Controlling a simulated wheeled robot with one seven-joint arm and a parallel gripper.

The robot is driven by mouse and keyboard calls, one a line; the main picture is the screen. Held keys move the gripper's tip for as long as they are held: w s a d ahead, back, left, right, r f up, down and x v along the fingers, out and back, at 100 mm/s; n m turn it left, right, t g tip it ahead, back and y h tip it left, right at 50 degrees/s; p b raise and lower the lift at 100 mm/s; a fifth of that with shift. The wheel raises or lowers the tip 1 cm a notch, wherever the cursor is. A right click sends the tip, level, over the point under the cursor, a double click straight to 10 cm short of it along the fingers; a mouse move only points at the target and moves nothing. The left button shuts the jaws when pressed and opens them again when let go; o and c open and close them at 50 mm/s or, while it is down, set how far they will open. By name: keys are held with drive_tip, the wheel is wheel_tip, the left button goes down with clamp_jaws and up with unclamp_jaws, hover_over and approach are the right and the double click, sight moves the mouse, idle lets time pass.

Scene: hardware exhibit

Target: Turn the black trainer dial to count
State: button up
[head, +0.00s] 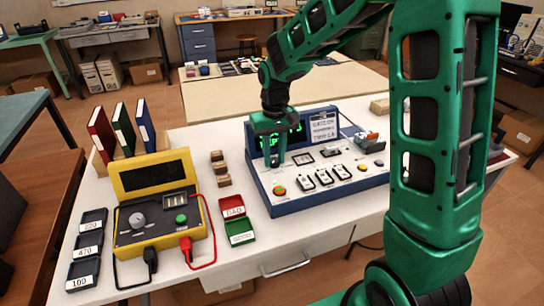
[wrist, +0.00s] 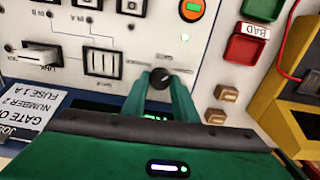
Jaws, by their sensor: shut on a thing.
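The trainer (head: 373,181) is a blue-framed console with a white sloping panel and a dark upright display with green text, on the white table. My gripper (head: 273,160) reaches down onto the panel's upper left. In the wrist view its two green fingers (wrist: 163,80) are shut on the black dial (wrist: 160,76), one on each side. In the head view the gripper hides the dial. The trainer display is partly covered by my gripper.
Panel switches (head: 324,177) and an orange-ringed green button (head: 279,190) sit near the dial. A yellow meter (head: 170,208) with leads, red BAD tray (head: 232,206), green tray (head: 241,232) and wooden blocks (head: 221,169) stand left. Binders (head: 101,133) stand behind the meter.

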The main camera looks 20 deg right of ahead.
sight(274, 159)
drive_tip(key=shift+w+m, duration=0.1)
drive_tip(key=shift+m, duration=0.2)
drive_tip(key=shift+r, duration=0.1)
drive_tip(key=o, duration=1.1)
drive_tip(key=shift+c, duration=0.2)
wheel_tip(274, 159, up, 11)
drive_tip(key=shift+f, duration=0.2)
drive_tip(key=s+d+r+m, duration=0.1)
drive_tip(key=s+d+m, duration=0.3)
drive_tip(key=s+d, duration=1.15)
drive_tip(key=s+f+m, duration=0.1)
drive_tip(key=s+f, duration=0.1)
drive_tip(key=s, duration=0.6)
drive_tip(key=s+d+f+m, duration=0.1)
drive_tip(key=s, duration=0.7)
drive_tip(key=shift+d+f, duration=0.25)
drive_tip(key=shift+f, duration=0.1)
